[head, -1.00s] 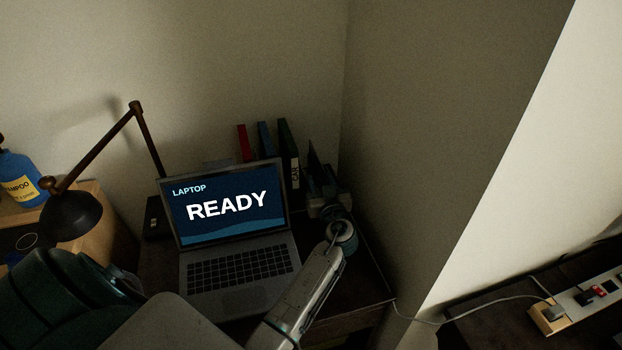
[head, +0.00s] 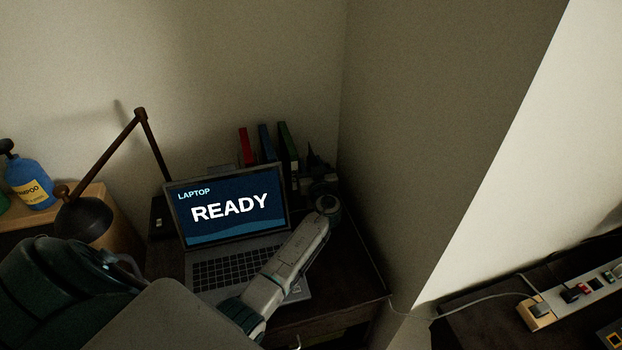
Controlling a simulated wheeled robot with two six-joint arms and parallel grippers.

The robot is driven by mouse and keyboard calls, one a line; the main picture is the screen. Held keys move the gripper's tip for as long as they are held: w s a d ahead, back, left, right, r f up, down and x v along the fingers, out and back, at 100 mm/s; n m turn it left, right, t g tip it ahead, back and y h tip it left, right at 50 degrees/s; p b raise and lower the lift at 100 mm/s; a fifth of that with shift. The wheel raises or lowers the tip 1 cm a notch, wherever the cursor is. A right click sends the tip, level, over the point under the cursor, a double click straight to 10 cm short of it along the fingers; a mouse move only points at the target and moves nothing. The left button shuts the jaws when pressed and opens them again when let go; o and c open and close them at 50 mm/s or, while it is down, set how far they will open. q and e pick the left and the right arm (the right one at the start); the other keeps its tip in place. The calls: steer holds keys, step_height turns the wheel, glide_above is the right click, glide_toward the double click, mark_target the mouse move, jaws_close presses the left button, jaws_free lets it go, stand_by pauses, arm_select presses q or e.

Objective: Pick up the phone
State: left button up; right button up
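I cannot make out a phone for certain. A small dark object (head: 157,227) stands on the desk just left of the laptop, too dark to identify. My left arm reaches up from the bottom across the laptop's right side. Its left gripper (head: 318,163) is a dark shape at the desk's back right corner, close to the books. Its fingers are small and dark, so I cannot tell whether they are open or hold anything. The arm and gripper hide part of the desk there. My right gripper is not in view.
An open laptop (head: 230,208) reading READY stands on the dark desk (head: 345,285). Red, blue and green books (head: 266,143) stand behind it. A wall closes the right side; a power strip (head: 570,296) lies beyond.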

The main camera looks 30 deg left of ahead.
arm_select(q)
jaws_close()
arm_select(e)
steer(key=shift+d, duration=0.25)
arm_select(q)
steer(key=shift+r, duration=0.15)
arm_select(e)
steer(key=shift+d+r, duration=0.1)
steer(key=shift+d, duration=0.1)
